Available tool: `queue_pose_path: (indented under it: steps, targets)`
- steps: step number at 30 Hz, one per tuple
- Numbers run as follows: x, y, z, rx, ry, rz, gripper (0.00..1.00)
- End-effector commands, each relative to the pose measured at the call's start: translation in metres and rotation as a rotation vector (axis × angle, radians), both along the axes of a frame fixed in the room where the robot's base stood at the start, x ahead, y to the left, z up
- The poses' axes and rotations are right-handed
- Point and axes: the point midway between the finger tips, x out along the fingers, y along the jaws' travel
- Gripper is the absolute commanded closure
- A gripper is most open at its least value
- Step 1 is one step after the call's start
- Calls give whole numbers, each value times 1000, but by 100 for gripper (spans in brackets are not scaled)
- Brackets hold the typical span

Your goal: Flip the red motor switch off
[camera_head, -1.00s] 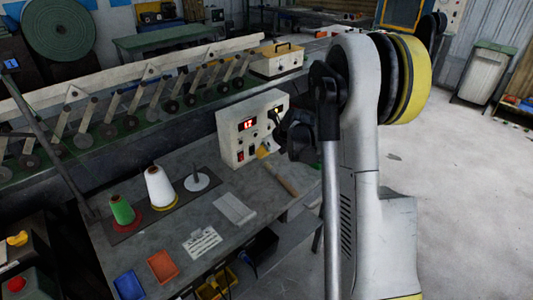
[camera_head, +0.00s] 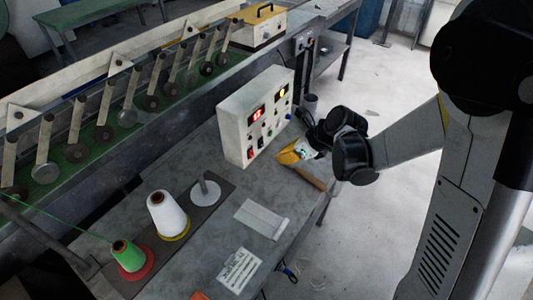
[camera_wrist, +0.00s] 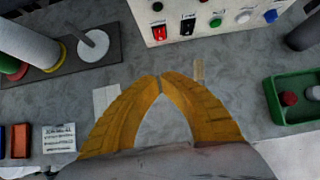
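The red motor switch (camera_head: 250,153) is a small rocker low on the left of the white control box's front. It also shows near the top of the wrist view (camera_wrist: 158,33), beside a black switch (camera_wrist: 188,25). The white control box (camera_head: 233,122) stands on the grey bench and has lit red and yellow displays. My gripper (camera_head: 281,157) has yellow fingers and is in front of the box, apart from the red switch. In the wrist view the fingertips (camera_wrist: 161,77) meet with nothing between them, below the switch in the picture.
A white cone (camera_head: 162,213) and a green cone (camera_head: 127,255) stand at the bench's left. A pale block (camera_head: 262,219), a printed card (camera_head: 239,270) and a wooden handle (camera_head: 310,179) lie on the bench. A green tray (camera_wrist: 273,105) shows right in the wrist view.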

Motion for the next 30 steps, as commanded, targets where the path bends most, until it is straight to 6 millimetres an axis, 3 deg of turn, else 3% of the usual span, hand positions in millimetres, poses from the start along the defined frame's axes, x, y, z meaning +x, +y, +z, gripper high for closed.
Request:
queue_pose_path:
  steps: [11,26,30]
  targets:
    - [3,2,-5,0,0,0,100]
    - [39,49,-83,0,0,1,100]
    - [51,66,-84,0,-1,1,100]
